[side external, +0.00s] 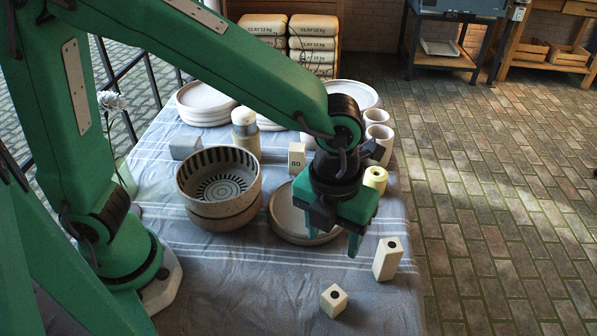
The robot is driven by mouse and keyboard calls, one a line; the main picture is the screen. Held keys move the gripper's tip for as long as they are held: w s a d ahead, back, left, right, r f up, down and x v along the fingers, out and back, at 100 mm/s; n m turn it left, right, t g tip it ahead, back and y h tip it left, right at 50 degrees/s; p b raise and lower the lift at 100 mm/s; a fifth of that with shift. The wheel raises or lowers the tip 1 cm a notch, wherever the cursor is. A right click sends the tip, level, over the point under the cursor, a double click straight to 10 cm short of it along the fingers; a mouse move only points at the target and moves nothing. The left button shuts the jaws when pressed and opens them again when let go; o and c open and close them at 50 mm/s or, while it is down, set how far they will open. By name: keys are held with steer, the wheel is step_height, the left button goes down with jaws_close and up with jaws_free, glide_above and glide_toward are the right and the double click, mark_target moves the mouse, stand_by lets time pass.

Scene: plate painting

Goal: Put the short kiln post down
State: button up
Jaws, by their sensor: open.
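The short kiln post (334,301), a cream block with a dark hole in its top, stands on the cloth near the front edge. Nothing touches it in this view. A taller cream kiln post (386,262) with a similar hole stands upright to its right and farther back. My gripper (332,244) points down, open and with nothing visible between its fingers. It is behind the short post and left of the tall one. A shallow grey plate (284,222) lies behind and left of my gripper, which partly hides it.
Stacked bowls (218,212) with dark stripes inside stand left of the plate. Behind are a jar (245,136), a marked block (297,158), stacked plates (203,103) and cups (378,140). The front-left cloth (240,290) is clear.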

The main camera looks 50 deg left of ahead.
steer(key=s+a+r+n+t, duration=0.1)
steer(key=a+r+n, duration=0.2)
steer(key=a+n, duration=0.5)
steer(key=s+a+r+n+t, duration=0.2)
steer(key=a+n, duration=0.6)
steer(key=n, duration=0.5)
steer(key=s+a+r+n+t, duration=0.2)
steer(key=a+r+n, duration=0.2)
steer(key=a+n, duration=0.5)
steer(key=n, duration=0.2)
steer(key=shift+n, duration=0.3)
